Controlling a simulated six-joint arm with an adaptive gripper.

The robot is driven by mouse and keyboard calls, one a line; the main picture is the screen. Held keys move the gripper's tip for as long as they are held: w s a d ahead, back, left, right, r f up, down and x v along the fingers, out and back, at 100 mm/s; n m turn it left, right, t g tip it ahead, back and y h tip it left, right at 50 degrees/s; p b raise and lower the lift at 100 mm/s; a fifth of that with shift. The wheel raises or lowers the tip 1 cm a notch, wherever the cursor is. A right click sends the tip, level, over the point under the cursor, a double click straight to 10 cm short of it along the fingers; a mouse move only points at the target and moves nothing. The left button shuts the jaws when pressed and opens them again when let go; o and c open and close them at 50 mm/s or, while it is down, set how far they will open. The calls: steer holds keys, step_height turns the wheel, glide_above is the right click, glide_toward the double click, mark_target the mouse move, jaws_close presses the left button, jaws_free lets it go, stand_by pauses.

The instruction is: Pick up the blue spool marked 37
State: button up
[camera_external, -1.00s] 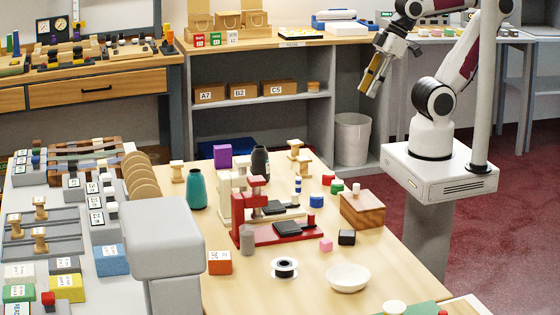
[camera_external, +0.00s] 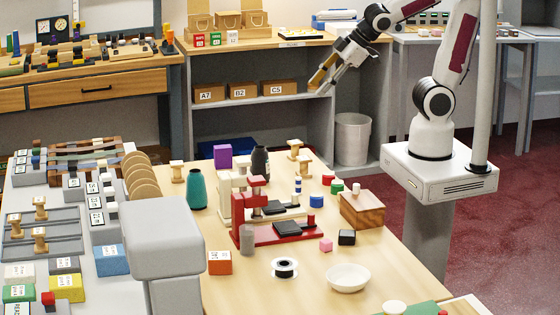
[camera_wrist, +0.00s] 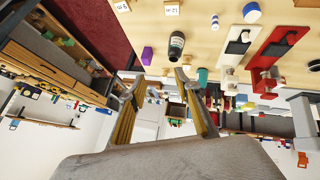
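A blue-and-white round piece (camera_wrist: 251,12) shows near the top of the wrist view. A thin blue-and-white stack (camera_external: 298,186) stands just behind the blue cylinder. My gripper (camera_external: 317,86) is raised in front of the back shelf, well away from these pieces. In the wrist view its two yellowish fingers (camera_wrist: 160,82) are apart with nothing between them.
The red press (camera_external: 262,236), a wooden box (camera_external: 369,211), a dark bottle (camera_external: 260,163), a teal vase (camera_external: 196,190) and a white bowl (camera_external: 348,278) stand on the table.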

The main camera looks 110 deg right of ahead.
steer(key=w+d+f+n+t, duration=0.1)
steer(key=w+d+f+n, duration=0.25)
steer(key=w+d, duration=0.3)
steer(key=n+t+y, duration=0.1)
steer(key=n+y, duration=0.4)
steer(key=y, duration=0.7)
glide_toward(298, 186)
steer(key=shift+w+d+r, duration=0.1)
steer(key=shift+w+d, duration=0.15)
steer(key=shift+d, duration=0.25)
steer(key=shift+w+d+r, duration=0.15)
steer(key=shift+w+d, duration=0.15)
steer(key=shift+d, duration=0.2)
steer(key=shift+s+a+r+y, duration=0.15)
steer(key=shift+s+a+y, duration=0.4)
steer(key=shift+s+y, duration=0.05)
steer(key=shift+x, duration=1.35)
steer(key=shift+x, duration=2.6)
